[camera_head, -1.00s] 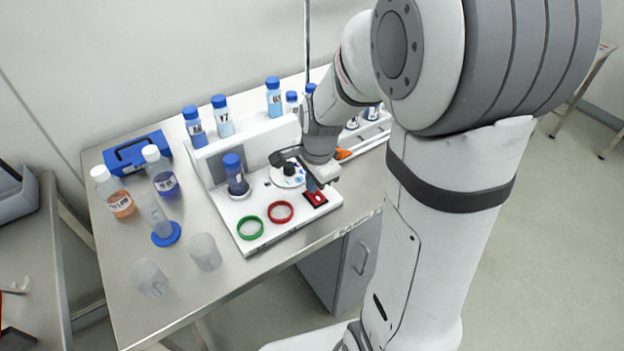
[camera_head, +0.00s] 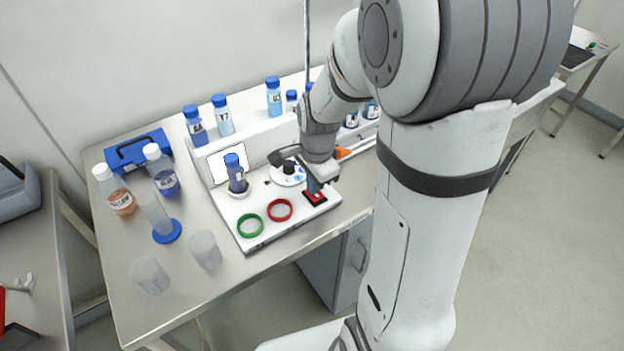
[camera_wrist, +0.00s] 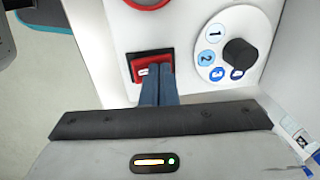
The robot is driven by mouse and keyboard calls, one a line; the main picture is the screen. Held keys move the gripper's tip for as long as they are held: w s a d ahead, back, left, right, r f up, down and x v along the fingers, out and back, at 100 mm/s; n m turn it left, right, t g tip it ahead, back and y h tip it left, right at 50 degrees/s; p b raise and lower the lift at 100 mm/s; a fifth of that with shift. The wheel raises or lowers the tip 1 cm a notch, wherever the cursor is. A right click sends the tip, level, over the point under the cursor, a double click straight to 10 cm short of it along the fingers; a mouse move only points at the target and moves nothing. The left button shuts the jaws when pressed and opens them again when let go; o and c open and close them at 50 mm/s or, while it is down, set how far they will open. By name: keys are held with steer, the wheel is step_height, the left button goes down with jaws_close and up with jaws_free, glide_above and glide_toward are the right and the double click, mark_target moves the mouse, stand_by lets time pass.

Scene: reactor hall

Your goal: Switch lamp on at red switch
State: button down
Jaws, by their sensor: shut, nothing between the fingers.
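The red switch (camera_head: 315,198) is on the front right of a white panel board (camera_head: 290,222) on the bench. My gripper (camera_head: 315,188) is shut and points down at the switch. In the wrist view the closed blue fingertips (camera_wrist: 157,72) overlap the lower right of the red switch (camera_wrist: 138,68) and appear to touch it.
A numbered dial with a black knob (camera_wrist: 238,52) sits close beside the switch. A red ring (camera_head: 291,212) and a green ring (camera_head: 240,228) lie left of the switch. Several bottles and a blue case (camera_head: 118,160) stand on the bench.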

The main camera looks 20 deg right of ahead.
steer(key=shift+s+d+r, duration=0.15)
steer(key=shift+s, duration=0.25)
steer(key=shift+w+r+p, duration=0.1)
steer(key=shift+r+p, duration=0.25)
step_height(320, 180, up, 13)
steer(key=w+p, duration=0.1)
steer(key=w, duration=0.1)
steer(key=shift+a+p, duration=0.35)
steer(key=shift+p, duration=0.05)
steer(key=s+n+t, duration=0.1)
steer(key=s+n, duration=1.3)
steer(key=s, duration=0.1)
steer(key=shift+a+r+n+t, duration=0.3)
steer(key=shift+t, duration=0.1)
